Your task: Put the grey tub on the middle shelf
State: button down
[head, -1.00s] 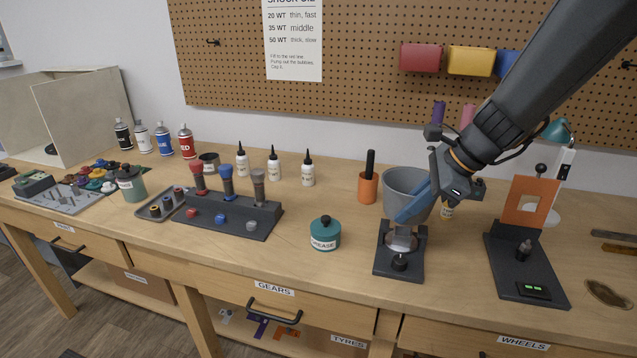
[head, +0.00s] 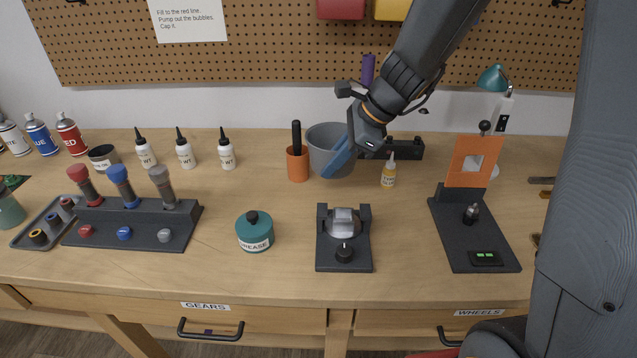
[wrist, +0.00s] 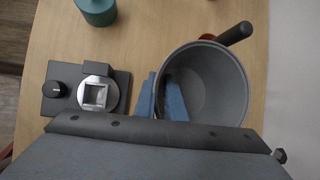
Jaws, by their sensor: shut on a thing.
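The grey tub (head: 325,150) is an open, round, tapering container, upright near the back middle of the bench. My gripper (head: 337,162) reaches it from the upper right, with blue fingers at its near rim. In the wrist view the tub (wrist: 222,90) shows its hollow inside, which looks empty. There my gripper (wrist: 162,100) has one blue finger inside the wall and one outside, shut on the rim. I cannot tell whether the tub touches the bench or is slightly above it. No middle shelf can be made out in the current views.
An orange cup (head: 298,165) with a dark handle stands close left of the tub. A black device (head: 344,240) and teal grease pot (head: 255,232) are in front. An orange-framed stand (head: 474,200) is further right.

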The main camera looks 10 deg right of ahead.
jog(key=shift+f, duration=3.1)
jog(key=shift+f, duration=0.2)
jog(key=c, duration=1.8)
grip_release()
jog(key=shift+r, duration=0.1)
